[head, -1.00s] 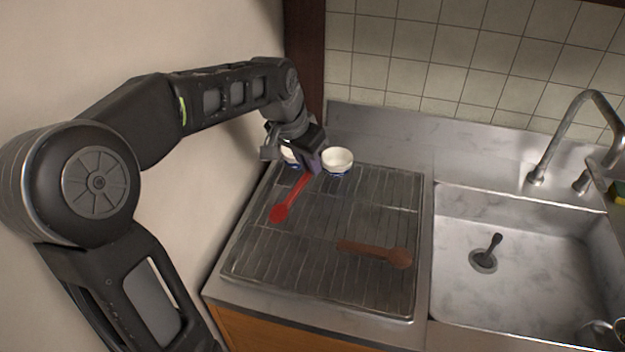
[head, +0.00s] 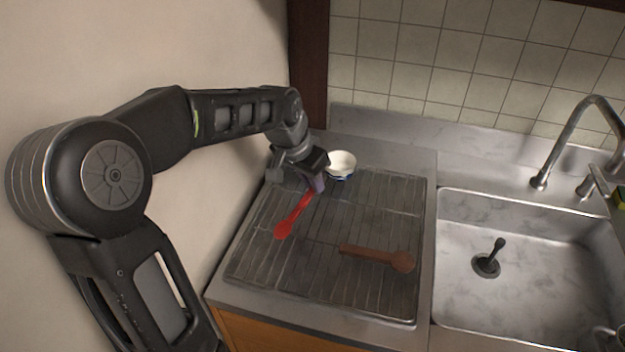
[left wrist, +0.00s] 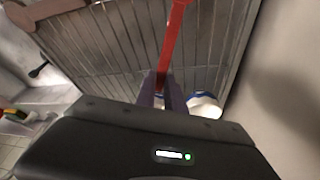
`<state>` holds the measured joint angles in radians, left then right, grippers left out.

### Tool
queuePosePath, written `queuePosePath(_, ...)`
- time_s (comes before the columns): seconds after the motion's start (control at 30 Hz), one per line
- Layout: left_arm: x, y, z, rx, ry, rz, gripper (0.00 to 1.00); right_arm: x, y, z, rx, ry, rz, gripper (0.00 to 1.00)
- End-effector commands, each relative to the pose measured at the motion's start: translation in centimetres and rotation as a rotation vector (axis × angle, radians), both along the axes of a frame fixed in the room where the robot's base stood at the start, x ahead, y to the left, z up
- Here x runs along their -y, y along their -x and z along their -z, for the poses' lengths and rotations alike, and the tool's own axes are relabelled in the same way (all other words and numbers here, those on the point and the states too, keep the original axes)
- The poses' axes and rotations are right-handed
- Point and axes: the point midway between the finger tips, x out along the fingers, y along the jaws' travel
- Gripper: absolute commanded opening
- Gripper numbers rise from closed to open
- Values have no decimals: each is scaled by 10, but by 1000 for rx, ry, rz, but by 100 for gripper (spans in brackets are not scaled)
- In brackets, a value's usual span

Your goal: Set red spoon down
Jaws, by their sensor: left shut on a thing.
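The red spoon (head: 291,219) is at the left part of the metal drying rack (head: 330,292), its bowl toward the front. My left gripper (head: 318,184) is shut on its handle end at the back of the rack. The spoon looks close to the rack, but I cannot tell whether it touches. In the left wrist view the red handle (left wrist: 174,40) runs up from between the fingers (left wrist: 162,92). My right gripper is not in view.
A brown wooden spoon (head: 376,254) lies on the rack's front right. A white bowl (head: 341,163) stands behind the gripper. The sink (head: 540,265) with its faucet is at right. A wall rises close at left. The rack's middle is clear.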

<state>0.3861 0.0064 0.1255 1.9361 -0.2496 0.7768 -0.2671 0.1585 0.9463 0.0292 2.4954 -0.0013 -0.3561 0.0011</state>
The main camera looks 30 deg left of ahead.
Motion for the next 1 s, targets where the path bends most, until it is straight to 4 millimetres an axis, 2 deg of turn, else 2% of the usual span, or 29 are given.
queuePosePath(0.07,0,0,4,0,0,0,0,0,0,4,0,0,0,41)
queuePosePath(0.1,0,0,2,0,0,0,17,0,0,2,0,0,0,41)
queuePosePath(0.33,0,0,2,0,0,0,35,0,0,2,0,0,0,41)
queuePosePath(0.73,0,1,-5,2,-1,0,35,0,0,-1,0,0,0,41)
queuePosePath(0.87,-1,6,-21,4,-1,-2,35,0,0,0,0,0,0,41)
queuePosePath(1.0,-3,16,-46,5,-3,0,35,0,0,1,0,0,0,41)
